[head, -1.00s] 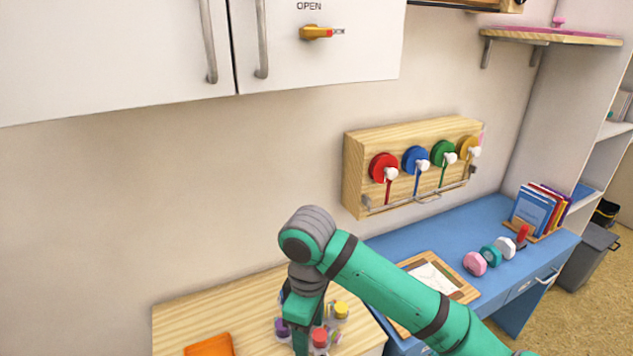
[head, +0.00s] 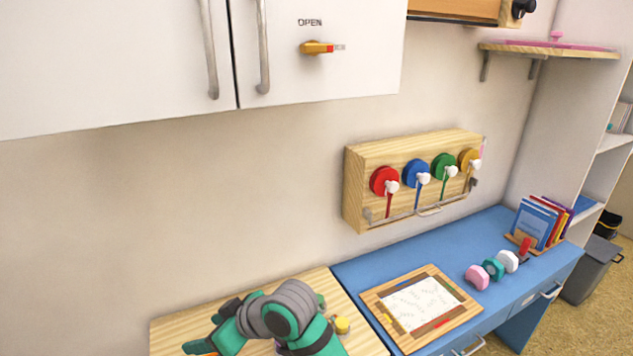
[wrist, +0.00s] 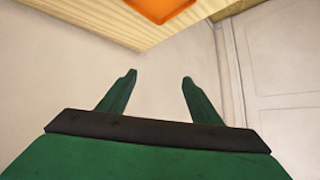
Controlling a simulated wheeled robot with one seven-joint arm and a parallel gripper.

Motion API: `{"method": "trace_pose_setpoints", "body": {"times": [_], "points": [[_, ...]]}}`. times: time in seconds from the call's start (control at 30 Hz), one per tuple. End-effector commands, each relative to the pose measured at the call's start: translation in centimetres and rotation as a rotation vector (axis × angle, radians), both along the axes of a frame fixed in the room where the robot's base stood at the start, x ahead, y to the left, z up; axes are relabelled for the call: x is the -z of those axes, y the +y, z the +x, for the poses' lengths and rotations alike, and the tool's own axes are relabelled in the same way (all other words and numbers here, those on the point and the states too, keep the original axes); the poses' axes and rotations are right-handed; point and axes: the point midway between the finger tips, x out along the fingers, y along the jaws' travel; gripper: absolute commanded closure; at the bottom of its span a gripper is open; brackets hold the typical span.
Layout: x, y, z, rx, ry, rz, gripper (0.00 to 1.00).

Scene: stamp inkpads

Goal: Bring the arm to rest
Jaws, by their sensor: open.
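My arm (head: 285,315) is folded low over the light wooden counter (head: 180,328) at the bottom of the head view. In the wrist view my gripper (wrist: 160,78) is open, its two green fingers apart with nothing between them. Beyond the fingertips are a pale wall and the wooden surface's edge. An orange item (wrist: 160,8) lies on that wood at the top of the wrist view. In the head view my arm hides most of the orange item and most of the small colored-topped things on the counter; a yellow top (head: 342,325) still shows.
The blue desk (head: 370,268) on the right holds a framed paper board (head: 415,300), several stamps (head: 493,270) and a book rack (head: 540,225). A wooden rack with colored discs (head: 355,190) hangs on the wall. A white cabinet (head: 350,60) hangs above. The wall space between is clear.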

Motion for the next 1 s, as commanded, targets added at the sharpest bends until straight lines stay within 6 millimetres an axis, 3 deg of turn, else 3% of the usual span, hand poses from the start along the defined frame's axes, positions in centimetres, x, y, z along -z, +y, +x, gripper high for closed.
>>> {"method": "trace_pose_setpoints", "body": {"times": [0.2,0.43,0.67,1.0], "points": [[-1.0,3.1,0.7,0.120,-0.022,0.264,0.42],[-1.1,4.0,1.4,0.280,-0.032,0.491,0.42],[0.5,3.0,1.4,0.463,-0.035,0.661,0.42],[6.0,-1.3,-0.7,0.768,-0.050,0.786,0.42]]}}
